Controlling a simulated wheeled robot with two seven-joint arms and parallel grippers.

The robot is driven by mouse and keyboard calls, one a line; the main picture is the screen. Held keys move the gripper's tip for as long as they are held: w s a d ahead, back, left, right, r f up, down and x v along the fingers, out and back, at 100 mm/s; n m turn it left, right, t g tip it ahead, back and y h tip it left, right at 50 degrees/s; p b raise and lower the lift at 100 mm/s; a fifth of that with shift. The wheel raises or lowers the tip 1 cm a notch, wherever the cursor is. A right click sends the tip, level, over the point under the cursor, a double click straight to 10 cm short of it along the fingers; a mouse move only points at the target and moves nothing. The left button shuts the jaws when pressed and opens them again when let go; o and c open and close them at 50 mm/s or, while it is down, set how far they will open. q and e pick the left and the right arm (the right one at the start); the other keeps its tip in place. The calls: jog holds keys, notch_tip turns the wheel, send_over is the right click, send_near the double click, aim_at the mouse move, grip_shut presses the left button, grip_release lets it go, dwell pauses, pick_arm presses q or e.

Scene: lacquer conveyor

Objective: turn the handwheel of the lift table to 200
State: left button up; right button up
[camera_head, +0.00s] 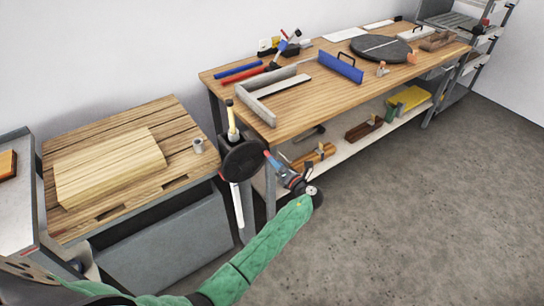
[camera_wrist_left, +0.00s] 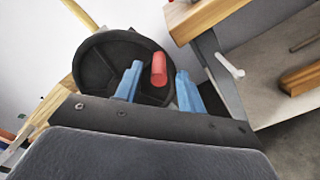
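The black round handwheel (camera_head: 243,160) stands at the right end of the wood-topped lift table (camera_head: 85,148). It also shows in the left wrist view (camera_wrist_left: 93,70), with its red handle (camera_wrist_left: 159,68) in front of the disc. My left gripper (camera_head: 270,157) is at the wheel's right edge. No scale or number on the wheel is readable. My right gripper is not in view.
A workbench (camera_head: 300,115) with tools stands close behind and right of the wheel. A pale post (camera_head: 237,205) hangs below the wheel and a yellow rod (camera_head: 232,118) rises above it. A small grey cup (camera_head: 198,146) stands on the lift table. The floor at right is clear.

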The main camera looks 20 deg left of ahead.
aim_at(266, 152)
pick_arm(q)
jog(key=shift+p+x, duration=0.4)
jog(key=shift+x, duration=1.7)
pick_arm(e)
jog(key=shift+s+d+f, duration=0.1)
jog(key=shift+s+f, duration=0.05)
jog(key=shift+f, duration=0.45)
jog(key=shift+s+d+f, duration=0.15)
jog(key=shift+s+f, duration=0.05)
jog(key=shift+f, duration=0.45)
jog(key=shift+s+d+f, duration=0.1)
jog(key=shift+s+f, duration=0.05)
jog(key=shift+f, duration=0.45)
pick_arm(q)
grip_shut()
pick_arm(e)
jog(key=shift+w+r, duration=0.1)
